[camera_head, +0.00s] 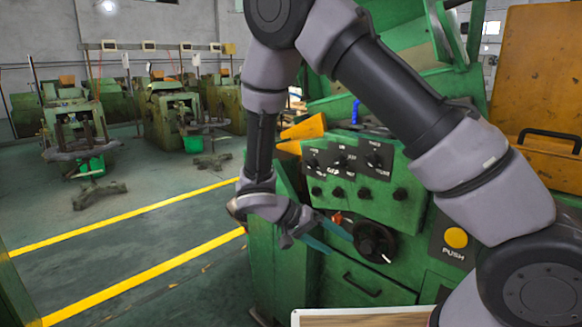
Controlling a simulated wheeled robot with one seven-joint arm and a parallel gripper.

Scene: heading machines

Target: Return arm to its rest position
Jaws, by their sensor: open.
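My arm enters from the lower right, rises across the right half of the head view, bends at the top and hangs down near the middle. My gripper (338,244) is at its lower end, pointing right and slightly down. Its two teal fingers are apart, with nothing seen between them. It is in front of the green machine's control panel (318,207), left of a black rotary handle (374,242). The fingers overlap the panel's lower part in the picture. I cannot tell whether they touch it.
The panel has several black knobs and a small red part (337,218). A yellow PUSH button (456,238) is to the right, close to my arm in the picture. An orange cabinet (540,80) stands at right. Floor (120,240) with yellow lines is open at left.

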